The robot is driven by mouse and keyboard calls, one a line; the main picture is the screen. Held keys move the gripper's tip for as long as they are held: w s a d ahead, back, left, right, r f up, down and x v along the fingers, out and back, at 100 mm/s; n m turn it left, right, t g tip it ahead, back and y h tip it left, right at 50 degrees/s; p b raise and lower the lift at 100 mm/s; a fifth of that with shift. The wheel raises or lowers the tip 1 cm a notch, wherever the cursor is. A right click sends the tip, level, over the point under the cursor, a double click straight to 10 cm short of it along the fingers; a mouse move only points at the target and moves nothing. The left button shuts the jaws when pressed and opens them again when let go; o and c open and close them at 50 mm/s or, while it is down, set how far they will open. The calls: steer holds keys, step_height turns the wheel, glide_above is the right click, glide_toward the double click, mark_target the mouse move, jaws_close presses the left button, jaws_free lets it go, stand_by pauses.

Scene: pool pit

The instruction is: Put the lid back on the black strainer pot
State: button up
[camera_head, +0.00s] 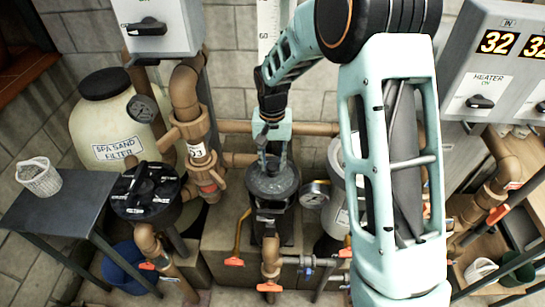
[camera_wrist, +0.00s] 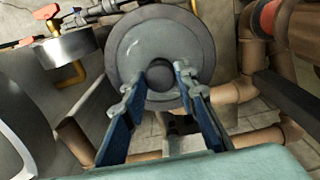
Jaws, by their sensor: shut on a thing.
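The lid (camera_head: 273,181) is a round grey disc with a knob on top. It is at the mouth of the black strainer pot (camera_head: 270,226), whose body shows just below it in the head view. I cannot tell whether the lid rests on the rim or hangs slightly above it. My gripper (camera_head: 271,160) comes down from above and is shut on the lid's knob. In the wrist view the two blue fingers of my gripper (camera_wrist: 166,84) stand on either side of the dark knob, over the lid's face (camera_wrist: 150,40). The lid hides the pot's opening.
A pressure gauge (camera_head: 315,194) and a pale cylinder stand close to the right of the pot. Brown pipes and orange-handled valves surround it. A black-topped valve (camera_head: 147,192) is at left. A small side table (camera_head: 62,214) carries a white basket (camera_head: 39,176).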

mark_target(272, 176)
steer(key=shift+f+b, duration=1.95)
steer(key=shift+f, duration=1.3)
steer(key=shift+f+b, duration=0.3)
steer(key=shift+b, duration=0.4)
steer(key=o, duration=1.2)
steer(key=shift+s, duration=0.1)
steer(key=shift+o, duration=0.4)
steer(key=shift+r, duration=0.15)
steer(key=shift+r+p, duration=2.1)
steer(key=shift+r, duration=1.3)
steer(key=shift+c, duration=0.6)
